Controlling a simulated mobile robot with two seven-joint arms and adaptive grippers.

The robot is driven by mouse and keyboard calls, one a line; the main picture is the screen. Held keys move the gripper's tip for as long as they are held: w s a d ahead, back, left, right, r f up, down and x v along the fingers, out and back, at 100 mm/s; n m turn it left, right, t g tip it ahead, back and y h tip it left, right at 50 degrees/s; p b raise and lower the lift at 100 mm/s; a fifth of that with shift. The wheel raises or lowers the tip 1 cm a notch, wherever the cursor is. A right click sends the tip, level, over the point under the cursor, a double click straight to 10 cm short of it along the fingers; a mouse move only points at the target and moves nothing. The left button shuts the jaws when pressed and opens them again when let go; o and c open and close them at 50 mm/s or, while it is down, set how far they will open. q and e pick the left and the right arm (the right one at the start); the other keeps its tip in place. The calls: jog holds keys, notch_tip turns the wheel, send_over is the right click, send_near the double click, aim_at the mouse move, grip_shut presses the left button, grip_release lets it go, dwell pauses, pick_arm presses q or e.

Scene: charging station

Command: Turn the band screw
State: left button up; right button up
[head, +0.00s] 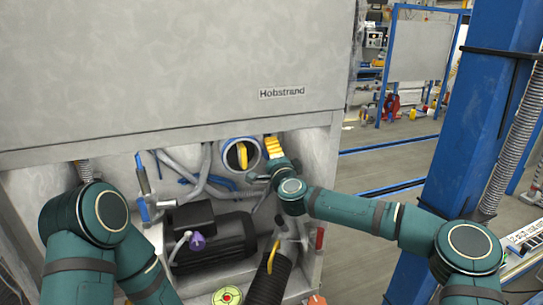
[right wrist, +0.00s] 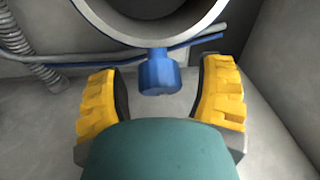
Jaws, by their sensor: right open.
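The band screw (right wrist: 159,72) is a blue knob hanging just below the rim of a round grey pipe ring (right wrist: 150,38) in the right wrist view. My right gripper (right wrist: 160,97) is open, with a yellow ribbed finger on each side of the screw and a visible gap to both. In the head view, my right gripper (head: 264,160) is at the right side of the pipe ring (head: 227,155); I cannot make out the screw there. My left arm comes in at the lower left; its gripper is not in view.
The gripper works inside an open bay under a large grey cabinet (head: 170,60). A black motor (head: 215,240), a black corrugated hose (head: 268,280) and grey pipes crowd the bay. A blue post (head: 465,130) stands to the right.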

jog(key=shift+o, duration=0.2)
grip_shut()
jog(key=shift+r, duration=0.1)
jog(key=c, duration=1.2)
grip_release()
jog(key=shift+r+m+g+p, duration=0.2)
jog(key=shift+m+g+p, duration=0.4)
jog(key=shift+m+p, duration=0.45)
jog(key=m+g+p, duration=0.1)
jog(key=m+p, duration=0.1)
jog(key=p, duration=0.1)
jog(key=shift+g+h, duration=0.3)
grip_shut()
jog(key=shift+f+m+g+p, duration=0.15)
jog(key=shift+m+g+p, duration=0.5)
jog(key=shift+p, duration=0.55)
grip_release()
jog(key=o, duration=1.2)
jog(key=shift+f, duration=0.15)
jog(key=shift+c, duration=0.2)
